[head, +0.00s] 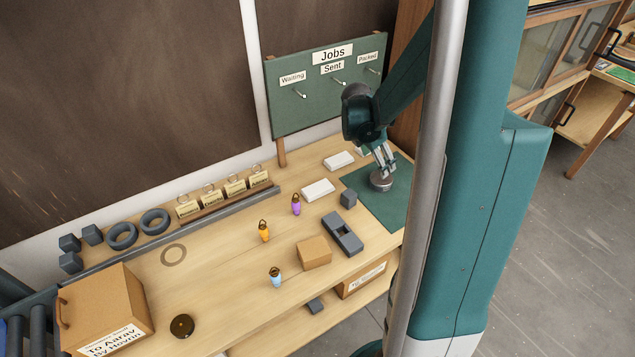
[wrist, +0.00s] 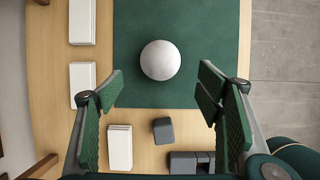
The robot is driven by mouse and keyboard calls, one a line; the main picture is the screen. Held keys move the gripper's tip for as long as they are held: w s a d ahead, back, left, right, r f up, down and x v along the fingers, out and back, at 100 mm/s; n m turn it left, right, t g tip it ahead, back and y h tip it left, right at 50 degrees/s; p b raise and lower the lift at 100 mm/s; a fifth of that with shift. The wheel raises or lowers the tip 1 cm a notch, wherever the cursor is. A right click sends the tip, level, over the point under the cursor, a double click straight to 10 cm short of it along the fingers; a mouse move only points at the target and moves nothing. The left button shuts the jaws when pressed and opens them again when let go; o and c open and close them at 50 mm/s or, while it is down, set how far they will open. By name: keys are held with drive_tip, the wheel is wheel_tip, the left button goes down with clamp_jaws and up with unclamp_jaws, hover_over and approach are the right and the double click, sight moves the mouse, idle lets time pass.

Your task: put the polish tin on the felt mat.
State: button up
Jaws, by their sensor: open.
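The polish tin, a round tin with a pale silver top (head: 381,181), sits flat on the green felt mat (head: 382,213) at the right end of the bench. In the wrist view the tin (wrist: 160,60) lies wholly within the mat (wrist: 215,30), near its lower edge. My gripper (head: 381,163) is just above the tin in the head view, with its fingers pointing down. In the wrist view my gripper (wrist: 160,90) is open, with clear space between each finger and the tin. Nothing is held.
White boxes (head: 318,190) and a grey cube (head: 348,198) stand left of the mat. A grey slotted block (head: 342,233), a cardboard block (head: 314,252) and small coloured bottles (head: 264,231) are nearer. A dark round disc (head: 182,326) lies at the front left.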

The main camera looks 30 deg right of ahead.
drive_tip(key=s+a+r+m+t+y, duration=0.15)
drive_tip(key=a+r+m, duration=0.25)
drive_tip(key=a+r, duration=0.5)
drive_tip(key=s+a+r+m+t, duration=0.15)
drive_tip(key=a+r+m, duration=0.25)
drive_tip(key=a, duration=0.8)
drive_tip(key=s+a+r+m+t+y, duration=0.1)
drive_tip(key=s+a+r+m+t, duration=0.1)
drive_tip(key=s+a+m, duration=0.3)
drive_tip(key=s+a+r+m+t+y, duration=0.2)
drive_tip(key=s+a+m, duration=0.3)
drive_tip(key=a, duration=0.9)
drive_tip(key=shift+v, duration=0.9)
